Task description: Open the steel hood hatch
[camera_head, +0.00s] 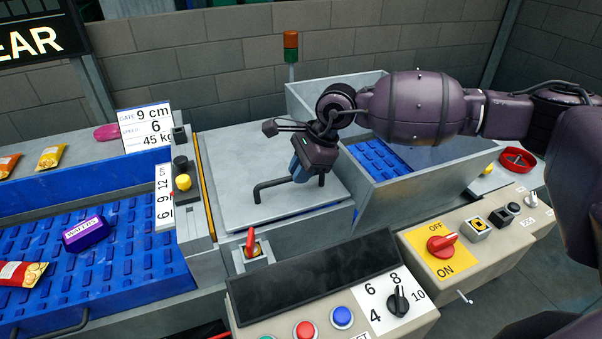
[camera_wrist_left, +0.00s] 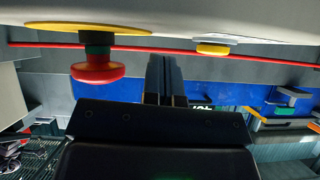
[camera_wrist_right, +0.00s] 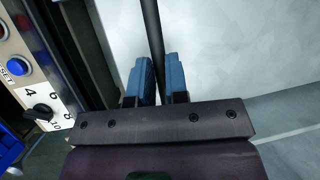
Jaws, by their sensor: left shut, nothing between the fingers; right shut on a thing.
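The steel hood hatch (camera_head: 240,207) is a flat grey lid lying on top of the steel housing between the blue belt and the hopper. I cannot tell whether its edge is slightly raised. Its dark bar handle (camera_head: 264,188) runs along the front part of the lid. My right gripper (camera_head: 298,172) reaches down from the right and is shut on this handle. In the right wrist view, the dark bar (camera_wrist_right: 152,35) passes between the blue fingers (camera_wrist_right: 160,80). My left gripper (camera_wrist_left: 165,80) shows only in its own wrist view, shut and empty, away from the hatch.
A red-tipped lever (camera_head: 251,242) stands in front of the hatch. The control panel (camera_head: 303,328) has buttons and a dial. A grey hopper (camera_head: 400,195) is close on the right. A yellow strip (camera_head: 206,190) edges the left. A red mushroom button (camera_wrist_left: 98,72) is near my left gripper.

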